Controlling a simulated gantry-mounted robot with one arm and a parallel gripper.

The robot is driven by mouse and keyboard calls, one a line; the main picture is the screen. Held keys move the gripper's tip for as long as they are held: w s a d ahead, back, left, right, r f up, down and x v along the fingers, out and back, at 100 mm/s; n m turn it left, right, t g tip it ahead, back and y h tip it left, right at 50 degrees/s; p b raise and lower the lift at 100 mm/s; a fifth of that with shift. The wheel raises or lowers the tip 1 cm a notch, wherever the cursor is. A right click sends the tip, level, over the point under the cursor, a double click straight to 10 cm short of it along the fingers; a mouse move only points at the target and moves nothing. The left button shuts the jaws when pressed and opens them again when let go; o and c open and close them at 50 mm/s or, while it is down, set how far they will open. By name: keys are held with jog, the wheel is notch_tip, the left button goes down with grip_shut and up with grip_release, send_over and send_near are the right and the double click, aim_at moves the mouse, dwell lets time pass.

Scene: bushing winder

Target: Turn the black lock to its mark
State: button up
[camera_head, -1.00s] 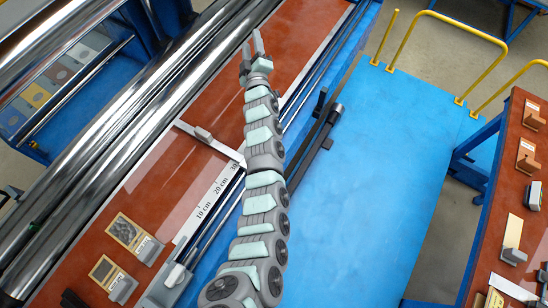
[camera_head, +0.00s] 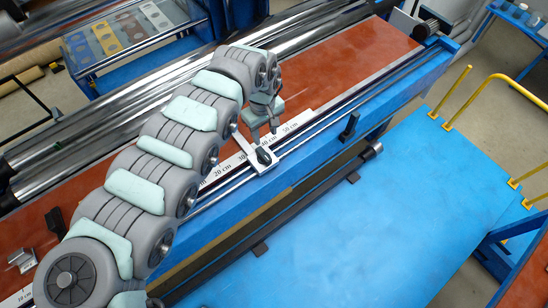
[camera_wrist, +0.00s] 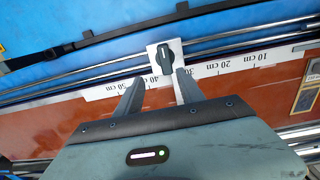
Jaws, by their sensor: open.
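The black lock (camera_head: 264,156) is a small dark knob on a pale metal slider plate (camera_head: 250,149) that rides the rails along the table edge. In the wrist view the lock (camera_wrist: 165,58) stands just beyond my fingertips, its long side roughly upright in the picture, on the light plate (camera_wrist: 179,49). My gripper (camera_wrist: 157,82) is open and empty, its two fingers apart and pointing toward the lock. In the head view my gripper (camera_head: 264,128) hangs just above the plate, partly hidden by my wrist. I cannot make out the lock's mark.
A white ruler (camera_head: 292,129) with cm marks runs along the red-brown table (camera_head: 340,75); the plate sits across it. Another black lever (camera_head: 349,127) is on the blue side beam.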

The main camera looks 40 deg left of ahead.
aim_at(264, 154)
jog(key=f, duration=0.7)
jog(key=s+f, duration=0.1)
jog(key=f, duration=0.3)
jog(key=shift+a, duration=0.1)
jog(key=shift+c, duration=0.5)
jog(key=shift+r, duration=0.1)
grip_shut()
